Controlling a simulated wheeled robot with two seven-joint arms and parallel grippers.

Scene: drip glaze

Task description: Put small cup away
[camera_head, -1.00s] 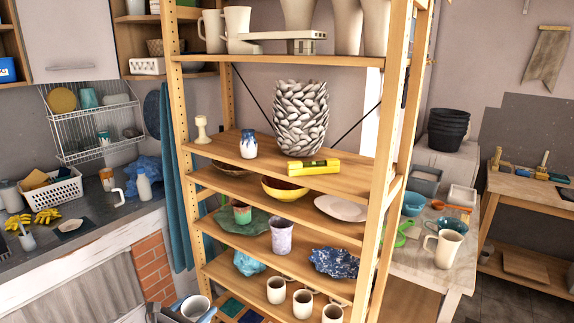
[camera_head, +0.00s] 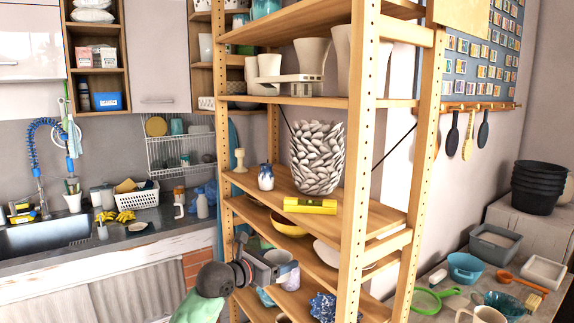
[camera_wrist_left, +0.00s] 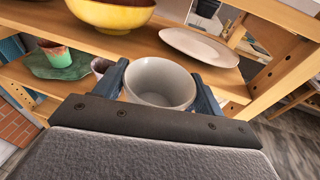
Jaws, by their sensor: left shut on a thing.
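The small cup (camera_wrist_left: 160,82), pale grey-white and round, sits between the two fingers of my left gripper (camera_wrist_left: 163,88) in the left wrist view, its open mouth facing the camera. In the head view my left gripper (camera_head: 268,264) is in front of the wooden shelf unit (camera_head: 355,180), level with its lower-middle boards. The held cup is hard to separate there from the lavender cup behind it. In the wrist view the lavender cup (camera_wrist_left: 99,66) is partly hidden by the left finger. My right gripper is not in view.
A yellow bowl (camera_wrist_left: 112,12) and a pale plate (camera_wrist_left: 199,45) are on the shelf above the gripper. A green dish (camera_wrist_left: 62,62) with a pot (camera_wrist_left: 54,52) lies at left. A shelf post (camera_head: 356,190) stands right of the gripper. A vase (camera_head: 317,157) stands higher up.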

